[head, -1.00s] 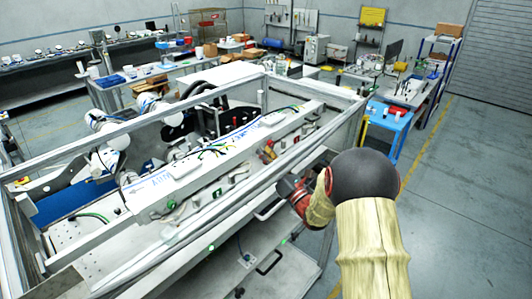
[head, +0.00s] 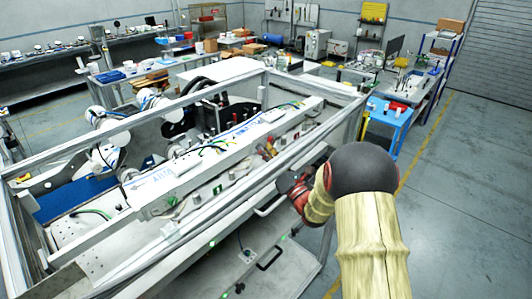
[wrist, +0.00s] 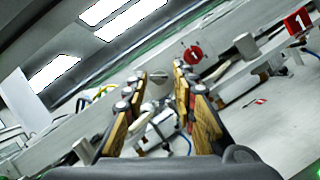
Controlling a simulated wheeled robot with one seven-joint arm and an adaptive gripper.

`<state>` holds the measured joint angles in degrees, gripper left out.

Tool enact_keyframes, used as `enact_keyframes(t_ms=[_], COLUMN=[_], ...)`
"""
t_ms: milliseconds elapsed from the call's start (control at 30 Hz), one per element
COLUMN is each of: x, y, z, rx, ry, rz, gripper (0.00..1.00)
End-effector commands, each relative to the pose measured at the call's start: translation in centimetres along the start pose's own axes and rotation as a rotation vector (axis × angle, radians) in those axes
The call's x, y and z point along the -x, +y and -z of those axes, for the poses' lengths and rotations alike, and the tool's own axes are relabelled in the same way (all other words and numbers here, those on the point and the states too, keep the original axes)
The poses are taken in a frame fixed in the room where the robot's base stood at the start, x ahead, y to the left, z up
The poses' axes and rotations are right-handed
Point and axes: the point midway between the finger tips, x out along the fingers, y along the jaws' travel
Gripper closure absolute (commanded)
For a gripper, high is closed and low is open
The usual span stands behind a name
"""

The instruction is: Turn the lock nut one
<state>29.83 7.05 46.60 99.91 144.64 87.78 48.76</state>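In the wrist view, my gripper (wrist: 158,118) is open, with its two padded fingers apart and nothing clearly held between them. A pale round knob with a slot (wrist: 158,76), which may be lock nut one, shows beyond the gap between the fingertips. A red round tag marked 1 (wrist: 194,54) is just right of it, and a red square plate marked 1 (wrist: 298,22) is at the upper right. In the head view, my red and dark wrist is at the near side of the machine frame (head: 225,187); my fingertips and the nut cannot be made out there.
A long white rail (head: 230,150) with small fittings and cables runs inside the frame. Blue and yellow cables (wrist: 100,92) lie left of my fingers in the wrist view. A blue cart (head: 388,118) stands behind my arm. The floor at the right is clear.

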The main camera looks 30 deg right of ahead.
Motion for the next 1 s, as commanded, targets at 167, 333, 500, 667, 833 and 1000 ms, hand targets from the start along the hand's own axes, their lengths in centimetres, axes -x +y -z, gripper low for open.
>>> enact_keyframes(t_ms=[167, 333, 500, 667, 833, 1000], x=[0.1, 1.7, 5.1, 8.3, 10.8, 11.9], y=[0.0, -0.1, -0.2, -0.2, -0.1, -0.1], z=[0.0, -0.1, 0.0, 0.0, 0.0, 0.0], rx=[0.0, 0.002, 0.0, 0.001, 0.0, 0.0], ry=[0.0, -0.001, 0.0, 0.0, 0.0, 0.0], rz=[0.0, 0.001, 0.004, 0.004, 0.003, 0.001], gripper=[0.73, 0.73, 0.73, 0.73, 0.73, 0.73])
